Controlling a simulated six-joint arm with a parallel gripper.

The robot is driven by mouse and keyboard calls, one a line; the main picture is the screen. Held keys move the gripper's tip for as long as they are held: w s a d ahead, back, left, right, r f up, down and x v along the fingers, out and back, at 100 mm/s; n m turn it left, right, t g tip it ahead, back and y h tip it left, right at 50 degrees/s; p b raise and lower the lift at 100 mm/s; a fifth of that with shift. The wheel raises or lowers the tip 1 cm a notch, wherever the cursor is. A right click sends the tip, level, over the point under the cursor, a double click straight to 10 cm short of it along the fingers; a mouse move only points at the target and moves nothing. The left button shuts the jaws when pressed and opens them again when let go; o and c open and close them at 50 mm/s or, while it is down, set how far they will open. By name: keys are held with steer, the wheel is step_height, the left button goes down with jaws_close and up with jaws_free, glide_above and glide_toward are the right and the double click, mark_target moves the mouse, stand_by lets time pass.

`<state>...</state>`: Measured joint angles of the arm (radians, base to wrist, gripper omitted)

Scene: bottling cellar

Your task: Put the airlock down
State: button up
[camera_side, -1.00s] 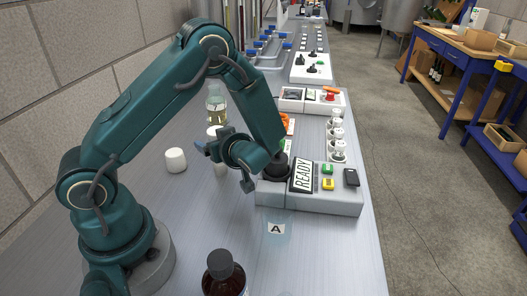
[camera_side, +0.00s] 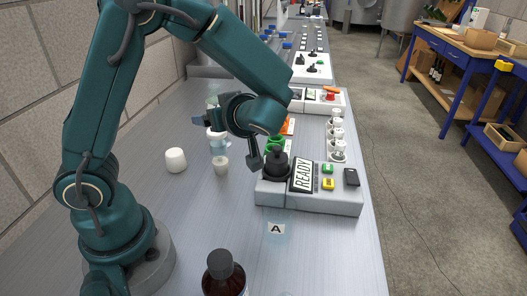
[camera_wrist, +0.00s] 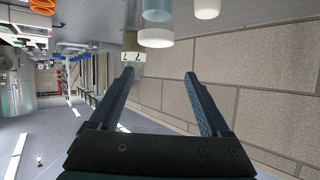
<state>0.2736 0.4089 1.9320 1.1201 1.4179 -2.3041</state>
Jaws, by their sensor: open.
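The airlock (camera_side: 219,147) has a white cap, a clear bluish body and a pale lower end. It stands upright on the metal bench in the side view. My gripper (camera_side: 225,140) is open, its fingers near the airlock's upper part in that picture. In the wrist view, my spread fingers (camera_wrist: 163,75) have nothing between them. The airlock (camera_wrist: 156,37) shows there beyond the fingertips, near the top edge, its lower part cut off.
A white stopper (camera_side: 176,160) stands left of the airlock. A grey device reading READY (camera_side: 301,175) lies to the right. A brown bottle (camera_side: 225,275) stands at the front. A glass vessel behind is partly hidden. The bench around marker A (camera_side: 276,229) is clear.

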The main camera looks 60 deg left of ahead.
steer(key=s+d+m+t+h, duration=0.2)
steer(key=s+d+m+h, duration=0.2)
steer(key=d+m+h, duration=0.2)
steer(key=s+d+r+m+t+h, duration=0.1)
steer(key=s+d+m+t+h, duration=0.1)
steer(key=s+d+m+h, duration=0.2)
steer(key=d+m+h, duration=0.3)
steer(key=d+m, duration=0.2)
steer(key=m, duration=0.1)
steer(key=shift+d+r+m+t, duration=0.15)
steer(key=shift+r+m+t, duration=0.15)
steer(key=shift+m, duration=0.1)
